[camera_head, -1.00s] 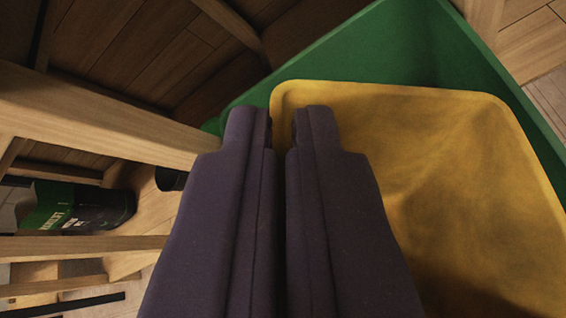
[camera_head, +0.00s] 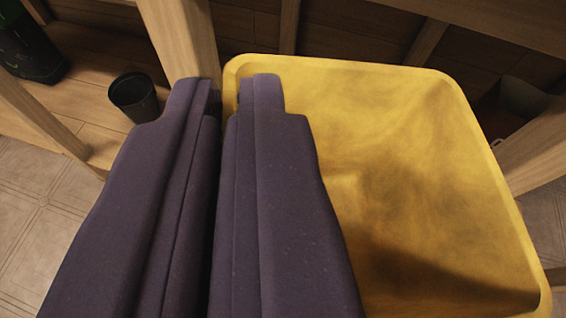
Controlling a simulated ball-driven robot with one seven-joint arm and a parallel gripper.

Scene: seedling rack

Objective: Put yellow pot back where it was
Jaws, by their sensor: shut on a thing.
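The yellow pot (camera_head: 400,160) is a square, open-topped pot that fills the right half of the view, seen from above into its empty inside. My gripper (camera_head: 225,95) is shut on the pot's left wall near its far left corner, with one dark finger outside the wall and the other inside. The fingers hide the rest of the left wall. The pot's underside is hidden, so I cannot tell whether it touches anything below.
Wooden rack posts and rails stand behind the pot, with an upright post (camera_head: 185,35) close beyond my fingertips. A small black pot (camera_head: 134,97) sits on a wooden shelf at left. A dark green-and-black bag (camera_head: 28,45) is at the upper left. Tiled floor (camera_head: 40,220) shows at lower left.

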